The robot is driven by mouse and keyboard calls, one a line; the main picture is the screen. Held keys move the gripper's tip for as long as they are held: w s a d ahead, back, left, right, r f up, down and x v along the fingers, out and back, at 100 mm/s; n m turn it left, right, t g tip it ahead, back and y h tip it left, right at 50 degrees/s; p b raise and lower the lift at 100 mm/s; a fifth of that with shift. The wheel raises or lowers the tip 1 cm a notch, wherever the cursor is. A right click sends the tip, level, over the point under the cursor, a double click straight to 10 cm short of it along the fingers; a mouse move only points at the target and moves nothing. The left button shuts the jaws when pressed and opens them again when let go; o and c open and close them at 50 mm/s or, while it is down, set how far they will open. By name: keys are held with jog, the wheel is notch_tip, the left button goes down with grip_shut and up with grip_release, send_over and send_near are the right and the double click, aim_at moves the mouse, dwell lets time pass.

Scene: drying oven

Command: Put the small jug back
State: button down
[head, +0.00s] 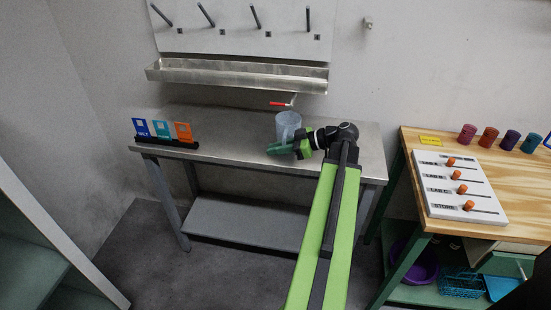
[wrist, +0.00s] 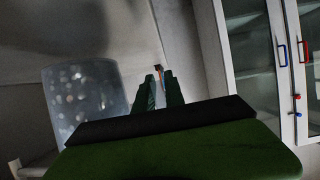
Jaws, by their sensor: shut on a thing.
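The small jug (head: 288,121), a translucent pale-blue vessel, is upright at the back of the grey metal bench (head: 230,140), right of its middle. My gripper (head: 280,148) is low over the bench, just in front of the jug, its green fingers pointing left. In the wrist view the jug (wrist: 85,95) fills the left side, close beside the fingers (wrist: 158,90). The fingers are nearly together, shut on a narrow pale part, apparently the jug's handle. The grip itself is mostly hidden, and I cannot tell whether the jug's base touches the bench.
A red-handled tap (head: 280,103) sits just above and behind the jug, under a metal trough (head: 240,76). A rack of coloured cards (head: 165,142) stands at the bench's left. A wooden table (head: 445,222) with a slider panel (head: 460,187) is right. The bench between rack and gripper is clear.

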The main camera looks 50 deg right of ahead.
notch_tip(320, 180, down, 2)
jog(key=shift+f+b, duration=0.15)
jog(key=shift+b, duration=0.35)
jog(key=shift+r, duration=0.2)
jog(key=shift+f, duration=0.1)
jog(key=c, duration=1.4)
grip_release()
